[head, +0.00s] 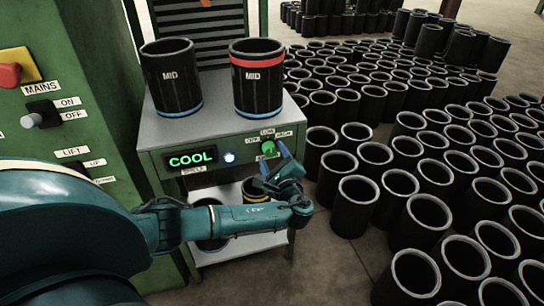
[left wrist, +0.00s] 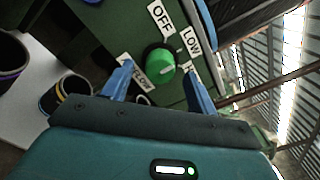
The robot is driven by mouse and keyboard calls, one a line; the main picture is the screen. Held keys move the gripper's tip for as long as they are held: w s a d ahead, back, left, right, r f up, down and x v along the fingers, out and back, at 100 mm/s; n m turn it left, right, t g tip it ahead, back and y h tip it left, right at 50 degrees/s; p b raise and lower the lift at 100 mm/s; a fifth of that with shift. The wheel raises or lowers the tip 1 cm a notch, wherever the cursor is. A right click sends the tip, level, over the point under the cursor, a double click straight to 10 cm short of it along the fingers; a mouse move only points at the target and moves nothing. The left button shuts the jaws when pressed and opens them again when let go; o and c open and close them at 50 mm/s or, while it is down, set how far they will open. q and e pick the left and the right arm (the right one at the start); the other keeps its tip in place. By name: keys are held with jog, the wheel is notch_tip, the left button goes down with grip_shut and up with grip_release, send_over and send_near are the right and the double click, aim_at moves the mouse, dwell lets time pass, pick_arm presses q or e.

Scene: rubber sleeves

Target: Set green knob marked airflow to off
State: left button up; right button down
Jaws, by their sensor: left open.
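I cannot tell clearly which label the knob's mark faces. My left gripper (head: 271,168) is open and empty just in front of the knob; contact is not visible. My right gripper is not in view.
A lit COOL display (head: 192,159) and a glowing button (head: 229,157) are left of the knob. Two black MID sleeves (head: 172,80) stand on the console top. More sleeves sit on the shelf below. Many black sleeves (head: 357,205) crowd the floor at right.

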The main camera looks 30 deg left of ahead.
pick_arm(q)
jog(key=shift+x, duration=0.8)
jog(key=shift+c, duration=0.2)
jog(key=c, duration=0.9)
